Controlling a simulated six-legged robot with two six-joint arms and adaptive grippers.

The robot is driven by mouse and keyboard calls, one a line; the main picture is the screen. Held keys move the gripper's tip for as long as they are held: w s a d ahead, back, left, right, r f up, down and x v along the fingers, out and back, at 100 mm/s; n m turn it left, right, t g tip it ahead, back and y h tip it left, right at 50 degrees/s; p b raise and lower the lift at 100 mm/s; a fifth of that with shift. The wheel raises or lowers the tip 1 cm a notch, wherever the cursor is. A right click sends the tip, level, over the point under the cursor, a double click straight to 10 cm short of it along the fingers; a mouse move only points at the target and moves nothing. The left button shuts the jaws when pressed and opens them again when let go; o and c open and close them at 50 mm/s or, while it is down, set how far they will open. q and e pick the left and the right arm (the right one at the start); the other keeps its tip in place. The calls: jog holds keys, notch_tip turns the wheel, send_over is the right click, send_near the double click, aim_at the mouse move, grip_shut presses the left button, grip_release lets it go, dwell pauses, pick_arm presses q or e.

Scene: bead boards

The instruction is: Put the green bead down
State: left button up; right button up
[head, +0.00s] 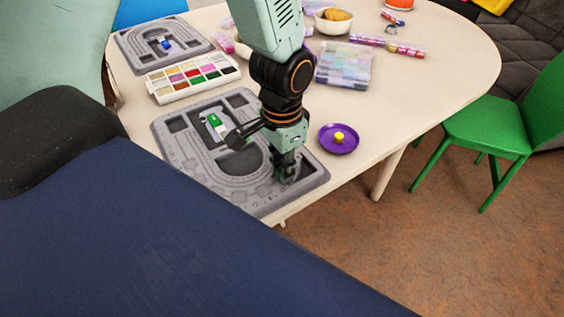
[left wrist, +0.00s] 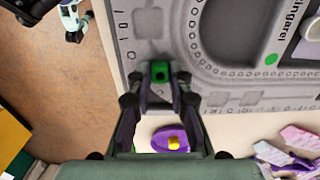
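My left gripper (head: 287,176) points down over the right end of the near grey bead board (head: 165,150). In the left wrist view the fingers (left wrist: 160,85) close in on both sides of a green bead (left wrist: 159,72) with a dark hole facing up. The bead sits between the fingertips over the board's edge strip; any gap beneath it cannot be made out. In the head view the bead is mostly hidden by the gripper. What looks like part of my right gripper (left wrist: 72,20) shows at the left wrist view's top left, its fingers unclear.
A purple dish (head: 325,146) with a yellow bead (head: 339,138) stands right of the board. A green-and-white piece (head: 215,121) lies in a board compartment. Behind are a coloured bead tray (head: 155,96), a clear box (head: 343,75) and another board (head: 125,40). The table edge is close.

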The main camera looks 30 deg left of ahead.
pick_arm(q)
jog(key=o, duration=0.4)
jog(key=shift+a, duration=0.15)
jog(key=shift+r, duration=0.15)
notch_tip(320, 180, up, 12)
jog(key=p, duration=0.4)
jog(key=shift+r+p, duration=0.15)
jog(key=shift+p, duration=0.2)
